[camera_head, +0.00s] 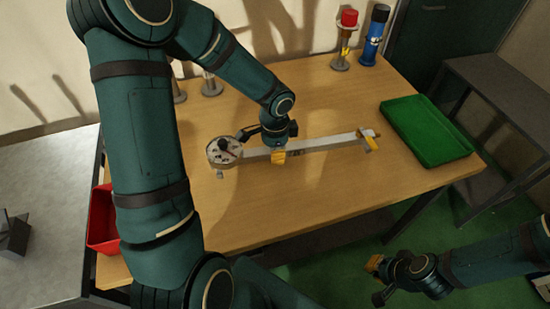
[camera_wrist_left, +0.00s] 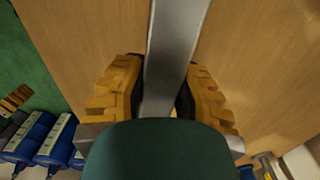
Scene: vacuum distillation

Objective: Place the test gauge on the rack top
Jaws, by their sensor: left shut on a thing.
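A long flat silver bar with a round dial head at its left end, which I take to be the test gauge (camera_head: 325,143), lies along the middle of the wooden table. My left gripper (camera_head: 280,153) reaches down over the bar, right of the dial. In the left wrist view the bar (camera_wrist_left: 178,35) runs between the yellow fingers of the left gripper (camera_wrist_left: 160,90), which is shut on it. Whether the bar is lifted cannot be told. My right gripper (camera_head: 376,280) hangs off the table at lower right, its finger gap unclear. I cannot tell which surface is the rack top.
A green tray (camera_head: 428,131) lies on the table's right end. A red-capped item (camera_head: 345,40) and a blue bottle (camera_head: 374,36) stand at the back. A red bin (camera_head: 102,218) is at the left edge. A dark grey table (camera_head: 510,88) stands right, a grey surface (camera_head: 45,185) left.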

